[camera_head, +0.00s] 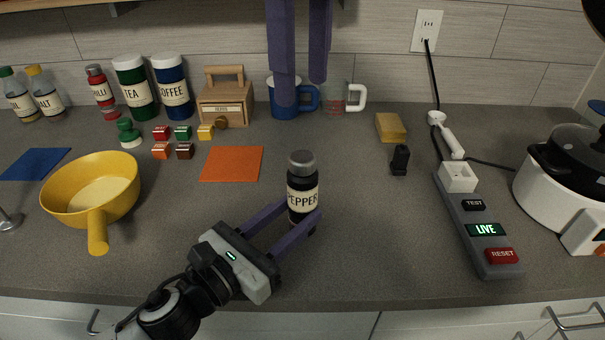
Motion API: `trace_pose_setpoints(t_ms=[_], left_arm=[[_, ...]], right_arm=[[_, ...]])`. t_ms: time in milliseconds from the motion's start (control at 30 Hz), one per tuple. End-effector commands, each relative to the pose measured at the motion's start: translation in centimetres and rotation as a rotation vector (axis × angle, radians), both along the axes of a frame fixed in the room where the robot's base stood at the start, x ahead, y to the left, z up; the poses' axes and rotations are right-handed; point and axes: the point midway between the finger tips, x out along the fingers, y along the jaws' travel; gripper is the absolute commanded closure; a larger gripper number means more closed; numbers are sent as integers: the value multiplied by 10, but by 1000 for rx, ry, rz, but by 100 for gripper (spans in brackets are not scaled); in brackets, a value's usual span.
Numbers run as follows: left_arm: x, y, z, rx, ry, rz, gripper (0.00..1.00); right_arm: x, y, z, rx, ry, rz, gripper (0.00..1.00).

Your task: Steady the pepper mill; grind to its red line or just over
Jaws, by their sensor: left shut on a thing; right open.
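The pepper mill (302,190) stands upright on the grey counter, a dark body with a cream PEPPER label and a grey cap. My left gripper (301,214) comes in from the lower left and is shut on the mill's lower body, one purple finger on each side. My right gripper (302,92) hangs down from the top of the picture, its two purple fingers apart with nothing between them. In the picture its tips are above and behind the mill's cap; the exact gap is hard to judge. I cannot see a red line on the mill.
A blue mug (279,110) and a clear mug (334,98) stand behind the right fingers. An orange mat (232,164) and yellow pan (92,192) lie left. A power strip (483,250) and white cooker (560,180) are right.

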Motion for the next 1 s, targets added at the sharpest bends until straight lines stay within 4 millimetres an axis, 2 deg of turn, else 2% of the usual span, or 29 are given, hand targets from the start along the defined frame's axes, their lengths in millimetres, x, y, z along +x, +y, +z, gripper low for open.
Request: trace_pose_setpoints(t_ms=[233,267,367,400,767,1000], left_arm=[[0,0,0,-1,-1,0,86],[0,0,0,-1,-1,0,59],[0,0,0,-1,-1,0,42],[0,0,0,-1,-1,0,40],[-5,5,-1,0,1,1,40],[-37,32,-2,2,5,1,40]], right_arm=[[0,0,0,0,0,0,49],[0,0,0,0,0,0,49],[0,0,0,0,0,0,49],[0,0,0,0,0,0,49],[0,0,0,0,0,0,49],[0,0,0,0,0,0,49]])
